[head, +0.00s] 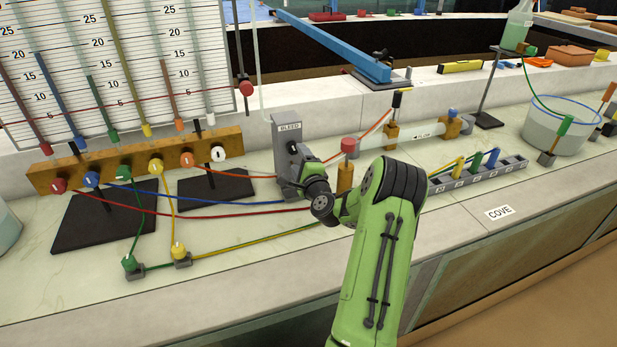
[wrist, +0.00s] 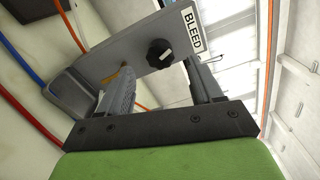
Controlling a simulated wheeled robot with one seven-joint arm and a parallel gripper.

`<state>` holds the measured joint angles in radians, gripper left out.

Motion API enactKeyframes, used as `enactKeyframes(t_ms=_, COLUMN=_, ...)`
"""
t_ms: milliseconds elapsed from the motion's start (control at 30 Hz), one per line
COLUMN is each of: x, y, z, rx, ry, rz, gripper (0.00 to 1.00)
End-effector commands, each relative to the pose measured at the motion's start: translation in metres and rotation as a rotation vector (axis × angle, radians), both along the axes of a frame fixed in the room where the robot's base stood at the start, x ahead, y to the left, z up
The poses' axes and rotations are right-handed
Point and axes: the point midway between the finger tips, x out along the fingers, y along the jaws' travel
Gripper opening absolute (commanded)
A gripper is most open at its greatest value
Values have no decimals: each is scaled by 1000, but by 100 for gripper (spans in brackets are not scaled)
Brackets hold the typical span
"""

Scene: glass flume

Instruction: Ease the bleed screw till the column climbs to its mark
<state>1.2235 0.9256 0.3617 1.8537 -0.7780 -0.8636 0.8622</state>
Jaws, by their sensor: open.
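The bleed block (head: 284,137) is a grey upright plate labelled BLEED, standing on the bench left of my arm. In the wrist view its grey face (wrist: 128,50) carries a black knobbed bleed screw (wrist: 160,52) beside the label. My gripper (wrist: 158,72) is open, one finger on each side below the screw, with nothing between them.
Coloured hoses (head: 215,208) run low over the bench towards the block. A red-capped post (head: 347,147) stands just right of my wrist. The front bench edge at left is clear.

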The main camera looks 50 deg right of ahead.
Motion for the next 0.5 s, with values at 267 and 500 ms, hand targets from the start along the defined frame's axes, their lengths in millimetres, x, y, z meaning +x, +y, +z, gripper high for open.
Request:
enactKeyframes(t_ms=267, x=-68, y=35, z=-7, rx=3, ry=2, rz=-4, gripper=65)
enactKeyframes(t_ms=500, x=-91, y=50, z=-2, rx=0, ry=0, rz=0, gripper=65)
